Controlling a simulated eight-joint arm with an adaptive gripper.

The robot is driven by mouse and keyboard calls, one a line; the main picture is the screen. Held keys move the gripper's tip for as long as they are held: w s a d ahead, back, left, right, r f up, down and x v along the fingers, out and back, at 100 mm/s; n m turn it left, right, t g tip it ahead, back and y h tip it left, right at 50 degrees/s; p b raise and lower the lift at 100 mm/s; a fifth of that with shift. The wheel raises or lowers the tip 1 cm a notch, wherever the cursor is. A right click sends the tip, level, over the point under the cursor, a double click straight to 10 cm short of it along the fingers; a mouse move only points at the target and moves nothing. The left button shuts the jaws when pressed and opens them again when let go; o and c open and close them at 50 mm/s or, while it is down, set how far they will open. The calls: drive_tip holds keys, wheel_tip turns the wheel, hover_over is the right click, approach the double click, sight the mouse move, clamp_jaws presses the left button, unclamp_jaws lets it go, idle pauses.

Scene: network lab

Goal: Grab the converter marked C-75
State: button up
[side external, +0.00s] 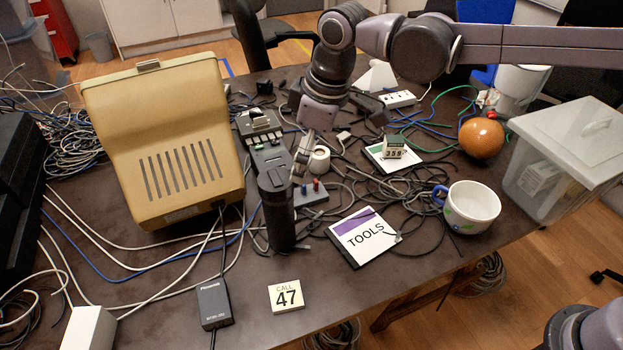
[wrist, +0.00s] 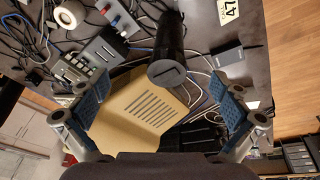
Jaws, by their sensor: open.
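I cannot make out a C-75 marking on anything in either view. A small black box with a cable and pale lettering (side external: 213,303) lies at the front of the table; the lettering is too small to read surely. A similar dark box (wrist: 232,58) shows at the upper right in the wrist view. My gripper (side external: 304,155) is over the middle of the table, behind the black cylinder. In the wrist view my gripper (wrist: 160,104) has its blue-padded fingers wide apart, with nothing held between them.
A beige slotted case (side external: 165,145), an upright black cylinder (side external: 277,210) and a grey device (side external: 262,140) crowd the left. A TOOLS card (side external: 362,236), a "47" card (side external: 286,296), a mug (side external: 472,208), an orange ball (side external: 481,138) and a clear bin (side external: 565,160) stand around. Cables sprawl widely.

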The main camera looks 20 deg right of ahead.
drive_tip(key=s+a+f+n+g, duration=0.2)
drive_tip(key=a+f+n, duration=0.3)
drive_tip(key=a, duration=0.8)
drive_tip(key=n+h, duration=0.2)
hover_over(213, 301)
wheel_tip(213, 301, down, 9)
drive_tip(key=f, duration=0.5)
drive_tip(key=shift+s+d+f, duration=0.15)
drive_tip(key=shift+s+f, duration=0.1)
drive_tip(key=shift+f, duration=0.15)
drive_tip(key=shift+w+f, duration=0.15)
drive_tip(key=shift+f, duration=1.15)
drive_tip(key=shift+w+f, duration=0.1)
drive_tip(key=shift+f, duration=1.2)
drive_tip(key=c, duration=1.2)
drive_tip(key=shift+r, duration=0.15)
